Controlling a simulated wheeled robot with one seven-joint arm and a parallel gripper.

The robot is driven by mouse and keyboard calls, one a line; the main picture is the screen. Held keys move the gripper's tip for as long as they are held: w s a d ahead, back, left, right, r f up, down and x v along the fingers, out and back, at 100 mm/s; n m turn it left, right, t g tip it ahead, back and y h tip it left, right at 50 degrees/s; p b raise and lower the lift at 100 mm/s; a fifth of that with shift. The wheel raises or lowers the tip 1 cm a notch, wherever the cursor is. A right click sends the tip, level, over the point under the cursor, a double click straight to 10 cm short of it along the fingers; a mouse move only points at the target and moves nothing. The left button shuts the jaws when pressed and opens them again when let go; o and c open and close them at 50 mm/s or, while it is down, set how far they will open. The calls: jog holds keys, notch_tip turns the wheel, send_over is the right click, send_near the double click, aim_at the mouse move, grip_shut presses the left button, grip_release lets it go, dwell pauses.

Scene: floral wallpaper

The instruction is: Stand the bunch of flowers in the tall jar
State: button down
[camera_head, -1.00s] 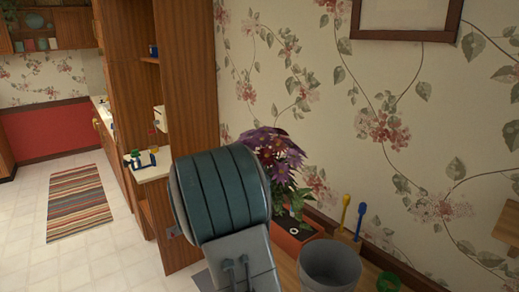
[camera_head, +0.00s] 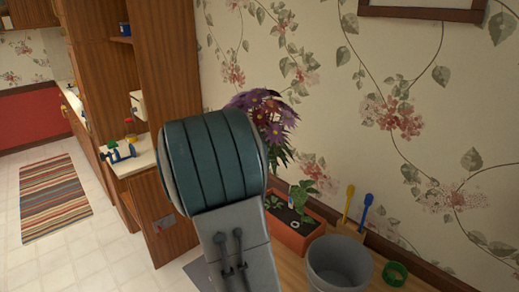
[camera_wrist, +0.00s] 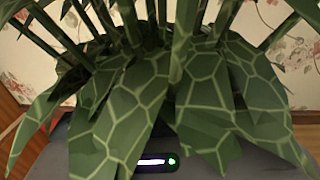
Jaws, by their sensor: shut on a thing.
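The bunch of flowers (camera_head: 268,115) has purple and red blooms and shows above and right of my arm in the head view. Its green stems and patterned leaves (camera_wrist: 135,100) fill most of the wrist view. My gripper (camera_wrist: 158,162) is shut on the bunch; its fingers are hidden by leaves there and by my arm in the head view. A grey, open-topped round jar (camera_head: 338,268) stands on the wooden surface at bottom right, apart from the flowers. The flowers are up and to the left of it in the picture.
An orange planter (camera_head: 294,232) with a small green plant stands just left of the jar. A holder with a yellow tool (camera_head: 347,203) and a blue tool (camera_head: 364,210) is behind the jar. A green ring-shaped item (camera_head: 395,273) lies right of it. Wallpapered wall runs behind.

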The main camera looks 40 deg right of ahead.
notch_tip(320, 180, down, 20)
jog(key=b, duration=1.2)
jog(key=shift+r, duration=0.2)
jog(key=c, duration=1.1)
grip_release()
jog(key=shift+a, duration=0.1)
jog(key=b+v, duration=0.2)
jog(key=v, duration=1.1)
jog(key=shift+a, duration=0.35)
